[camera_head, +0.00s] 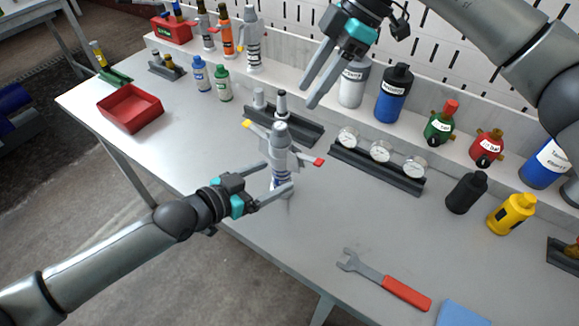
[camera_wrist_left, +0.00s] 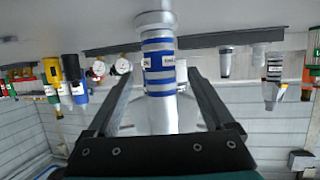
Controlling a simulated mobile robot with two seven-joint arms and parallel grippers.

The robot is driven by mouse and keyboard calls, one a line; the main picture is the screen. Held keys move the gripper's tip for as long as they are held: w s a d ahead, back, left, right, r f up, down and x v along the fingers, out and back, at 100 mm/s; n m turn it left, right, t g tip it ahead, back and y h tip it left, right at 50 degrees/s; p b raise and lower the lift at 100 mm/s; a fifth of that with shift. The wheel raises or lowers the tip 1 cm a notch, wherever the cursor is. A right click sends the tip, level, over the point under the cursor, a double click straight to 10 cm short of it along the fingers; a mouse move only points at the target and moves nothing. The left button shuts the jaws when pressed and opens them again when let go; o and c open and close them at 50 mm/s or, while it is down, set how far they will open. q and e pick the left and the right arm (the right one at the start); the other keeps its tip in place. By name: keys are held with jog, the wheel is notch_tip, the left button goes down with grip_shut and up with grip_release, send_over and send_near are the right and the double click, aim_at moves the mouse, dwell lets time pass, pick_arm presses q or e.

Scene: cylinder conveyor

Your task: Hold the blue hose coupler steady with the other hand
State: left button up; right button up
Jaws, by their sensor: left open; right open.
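The blue hose coupler (camera_head: 280,143) is a silver upright cylinder with a yellow-tipped and a red-tipped lever; it stands on the table. In the left wrist view its blue-banded, labelled part (camera_wrist_left: 159,70) shows upside down. My left gripper (camera_head: 280,176) is open, with one finger on each side of the coupler's lower body. In the left wrist view gaps show between the fingers and the coupler. My right gripper (camera_head: 310,96) is open and empty, above and behind the coupler, pointing down-left. The coupler's lower part is partly hidden by my left fingers in the head view.
A dark rack with silver fittings (camera_head: 300,131) stands just behind the coupler. A gauge rack (camera_head: 375,174) is to its right. A red tray (camera_head: 112,113) is at left and a red-handled wrench (camera_head: 405,293) in front. Bottles line the back ledge. Table left of the coupler is clear.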

pick_arm(q)
jog(key=shift+x, duration=3.6)
grip_shut()
